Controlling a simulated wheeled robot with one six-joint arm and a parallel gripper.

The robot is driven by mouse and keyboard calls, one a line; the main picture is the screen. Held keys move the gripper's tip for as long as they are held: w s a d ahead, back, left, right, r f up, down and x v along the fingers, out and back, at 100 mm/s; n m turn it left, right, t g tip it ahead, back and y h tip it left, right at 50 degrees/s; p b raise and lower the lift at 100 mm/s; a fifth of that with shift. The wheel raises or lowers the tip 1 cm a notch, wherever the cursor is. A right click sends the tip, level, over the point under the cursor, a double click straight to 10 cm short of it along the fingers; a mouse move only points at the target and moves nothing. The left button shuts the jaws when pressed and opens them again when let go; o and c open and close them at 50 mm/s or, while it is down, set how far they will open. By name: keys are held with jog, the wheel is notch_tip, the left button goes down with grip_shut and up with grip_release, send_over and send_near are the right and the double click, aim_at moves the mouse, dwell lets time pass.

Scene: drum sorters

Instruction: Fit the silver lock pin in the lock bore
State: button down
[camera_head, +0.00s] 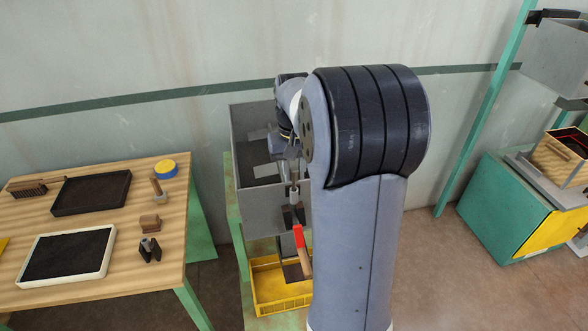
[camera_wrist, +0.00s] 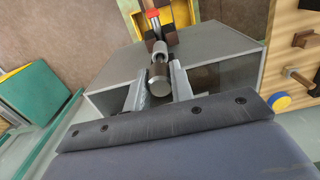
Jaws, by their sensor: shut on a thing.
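My gripper (camera_wrist: 156,80) is shut on the silver lock pin (camera_wrist: 160,70), a short cylinder with a bright round end between the two fingers. Just beyond it, in line, is a silver collar (camera_wrist: 159,48) at the wall of the grey drum box, which looks like the lock bore. I cannot tell whether the pin touches or enters it. In the head view my gripper (camera_head: 291,168) points down at the box front, above a silver part (camera_head: 293,197) and dark blocks. The pin itself is not clear there.
A red-and-wood lever (camera_head: 300,240) hangs below the dark blocks on the grey box (camera_head: 262,208). A yellow crate (camera_head: 265,300) stands under it. A wooden table (camera_head: 120,265) with trays and small parts is at left. My arm covers the box's right side.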

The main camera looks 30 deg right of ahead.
aim_at(294, 180)
jog(key=shift+f+b, duration=1)
jog(key=shift+f, duration=0.75)
jog(key=c, duration=1.1)
grip_release()
jog(key=shift+c, duration=0.2)
jog(key=shift+r, duration=0.1)
notch_tip(294, 180, up, 11)
jog(key=shift+f, duration=0.15)
jog(key=shift+f, duration=0.1)
notch_tip(294, 180, down, 10)
jog(key=shift+f, duration=0.2)
jog(key=shift+r+p, duration=0.4)
jog(key=shift+r, duration=0.1)
jog(key=shift+f, duration=0.15)
